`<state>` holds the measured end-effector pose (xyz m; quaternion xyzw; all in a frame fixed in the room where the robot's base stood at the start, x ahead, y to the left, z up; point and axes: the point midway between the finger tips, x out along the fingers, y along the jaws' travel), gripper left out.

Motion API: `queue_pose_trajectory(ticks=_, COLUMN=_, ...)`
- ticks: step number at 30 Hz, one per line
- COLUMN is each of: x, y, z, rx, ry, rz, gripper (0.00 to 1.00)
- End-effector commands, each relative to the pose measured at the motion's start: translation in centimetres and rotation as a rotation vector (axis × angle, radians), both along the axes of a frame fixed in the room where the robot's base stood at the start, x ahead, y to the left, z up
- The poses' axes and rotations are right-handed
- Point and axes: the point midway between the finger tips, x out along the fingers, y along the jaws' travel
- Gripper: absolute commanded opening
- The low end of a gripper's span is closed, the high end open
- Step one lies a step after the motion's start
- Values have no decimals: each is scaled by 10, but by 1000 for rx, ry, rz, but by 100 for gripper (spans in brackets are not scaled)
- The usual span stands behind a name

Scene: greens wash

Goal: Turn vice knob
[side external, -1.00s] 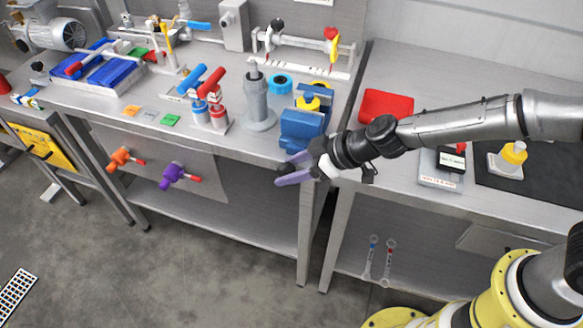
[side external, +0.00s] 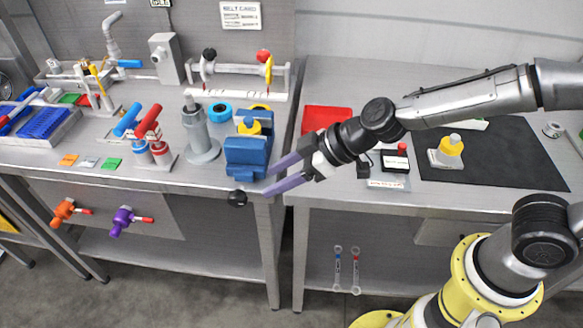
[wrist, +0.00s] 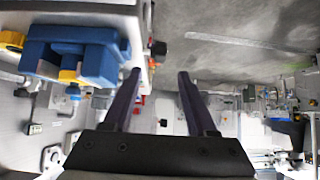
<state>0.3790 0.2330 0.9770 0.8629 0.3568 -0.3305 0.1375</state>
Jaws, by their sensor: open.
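The blue vice (side external: 247,155) stands at the front right corner of the left bench. Its round black knob (side external: 237,198) sticks out below and in front of it, past the bench edge. My gripper (side external: 267,181) comes in from the right with its two purple fingers apart and empty, the tips a short way right of the knob. In the wrist view the fingers (wrist: 159,74) are spread, with the blue vice (wrist: 75,52) at the upper left. A small black round end (wrist: 158,47), which looks like the knob, shows beyond the gap between the tips.
A grey post (side external: 199,132) and red and blue handled tools (side external: 148,130) stand left of the vice. A red tray (side external: 327,119) lies on the right bench, behind my gripper. Orange (side external: 64,211) and purple (side external: 124,220) valves sit below the bench front. The floor in front is clear.

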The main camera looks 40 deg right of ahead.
Motion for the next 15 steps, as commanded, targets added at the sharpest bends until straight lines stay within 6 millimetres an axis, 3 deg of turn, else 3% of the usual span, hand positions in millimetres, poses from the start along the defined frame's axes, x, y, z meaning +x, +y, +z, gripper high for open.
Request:
queue_pose_trajectory(ticks=6, x=-15, y=-15, z=19, rx=1, ry=-1, rz=-1, gripper=57)
queue_pose_trajectory(ticks=15, x=-19, y=-19, z=23, rx=0, ry=1, rz=-1, gripper=57)
